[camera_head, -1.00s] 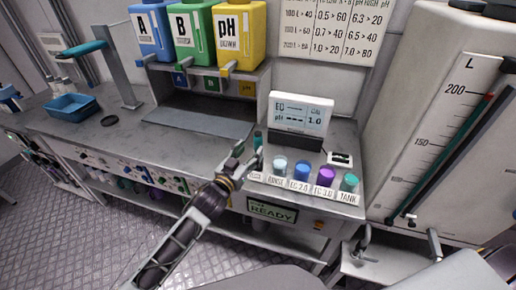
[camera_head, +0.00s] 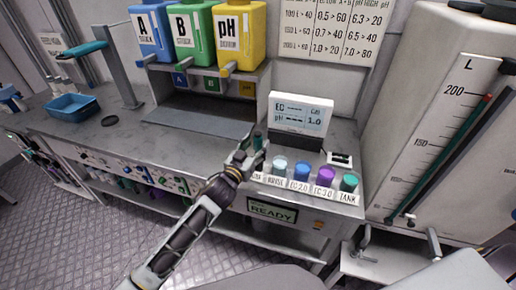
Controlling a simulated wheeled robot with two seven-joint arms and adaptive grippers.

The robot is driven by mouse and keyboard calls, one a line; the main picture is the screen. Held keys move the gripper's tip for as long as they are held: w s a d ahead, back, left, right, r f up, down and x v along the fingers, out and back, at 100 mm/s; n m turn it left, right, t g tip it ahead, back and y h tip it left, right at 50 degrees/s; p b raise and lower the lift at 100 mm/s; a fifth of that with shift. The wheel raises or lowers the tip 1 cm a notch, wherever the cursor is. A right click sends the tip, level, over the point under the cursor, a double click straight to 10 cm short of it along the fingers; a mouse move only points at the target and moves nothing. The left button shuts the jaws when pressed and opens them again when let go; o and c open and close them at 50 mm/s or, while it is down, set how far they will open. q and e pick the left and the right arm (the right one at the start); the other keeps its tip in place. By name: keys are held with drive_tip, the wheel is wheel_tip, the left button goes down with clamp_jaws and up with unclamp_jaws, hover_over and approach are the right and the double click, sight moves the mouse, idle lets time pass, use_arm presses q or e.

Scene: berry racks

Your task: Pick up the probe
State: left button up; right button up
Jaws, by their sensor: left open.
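The probe appears to be the small dark teal upright piece (camera_head: 257,139) at the left end of the row of cups, just left of the meter (camera_head: 300,113). Its lower part is hidden behind my gripper. My left gripper (camera_head: 252,153) is open, with its fingers close in front of and around the line of the probe. I cannot tell whether they touch it. My right gripper is not in view.
Several labelled cups, including a blue one (camera_head: 301,171) and a purple one (camera_head: 325,177), stand close to the right of my gripper. Stock bottles (camera_head: 190,35) stand on a shelf behind. The counter (camera_head: 110,142) at left is mostly clear.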

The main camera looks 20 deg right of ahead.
use_arm(q)
drive_tip(key=shift+x, duration=0.9)
drive_tip(key=shift+w, duration=0.1)
drive_tip(key=c, duration=1.2)
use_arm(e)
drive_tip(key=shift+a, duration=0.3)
use_arm(q)
drive_tip(key=shift+o, duration=0.2)
